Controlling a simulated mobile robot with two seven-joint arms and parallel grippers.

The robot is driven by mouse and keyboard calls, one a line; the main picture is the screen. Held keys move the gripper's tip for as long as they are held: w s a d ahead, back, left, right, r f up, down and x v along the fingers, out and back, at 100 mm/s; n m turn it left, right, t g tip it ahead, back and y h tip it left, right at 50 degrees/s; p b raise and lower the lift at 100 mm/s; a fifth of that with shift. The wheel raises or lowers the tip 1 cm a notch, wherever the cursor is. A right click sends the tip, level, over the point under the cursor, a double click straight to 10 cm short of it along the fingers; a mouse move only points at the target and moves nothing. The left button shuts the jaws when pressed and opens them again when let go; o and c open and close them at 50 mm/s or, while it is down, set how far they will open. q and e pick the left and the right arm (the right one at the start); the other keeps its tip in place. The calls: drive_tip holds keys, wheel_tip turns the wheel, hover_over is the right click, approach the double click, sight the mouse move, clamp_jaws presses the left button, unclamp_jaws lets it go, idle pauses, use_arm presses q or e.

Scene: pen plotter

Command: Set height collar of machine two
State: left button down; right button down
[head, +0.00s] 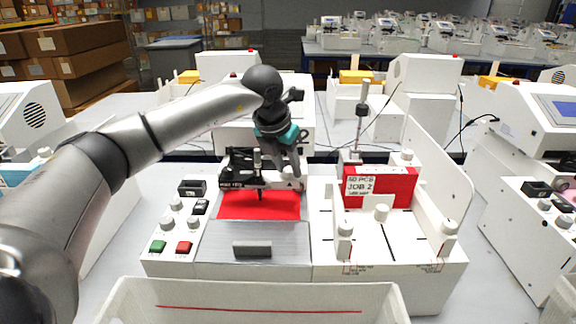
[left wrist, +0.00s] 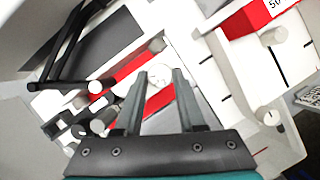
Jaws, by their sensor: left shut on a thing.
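The pen plotter in front of me has a white body (head: 328,225) and a dark carriage (head: 237,163) over a red sheet (head: 258,205). A figure 2 shows on the white housing behind my gripper. My left gripper (head: 294,176) reaches down to the right end of the carriage. In the left wrist view, its two fingers (left wrist: 162,74) are on either side of a pale round piece (left wrist: 158,76). The gripper is shut on this piece; I cannot tell for sure that it is the height collar. The fingers hide part of it. My right gripper is not in view.
A red card block (head: 410,187) marked JOB 2 stands in the tray at the right. Knobs and green (head: 158,246) and red (head: 184,248) buttons are at the left. A white bin (head: 250,290) is in front. Other plotters stand behind and at both sides.

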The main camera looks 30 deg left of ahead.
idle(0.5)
use_arm(q)
drive_tip(key=c, duration=0.5)
unclamp_jaws()
drive_tip(key=shift+r, duration=0.1)
drive_tip(key=p+v, duration=0.1)
drive_tip(key=v, duration=1.4)
drive_tip(key=shift+a+r, duration=0.1)
drive_tip(key=shift+a, duration=0.05)
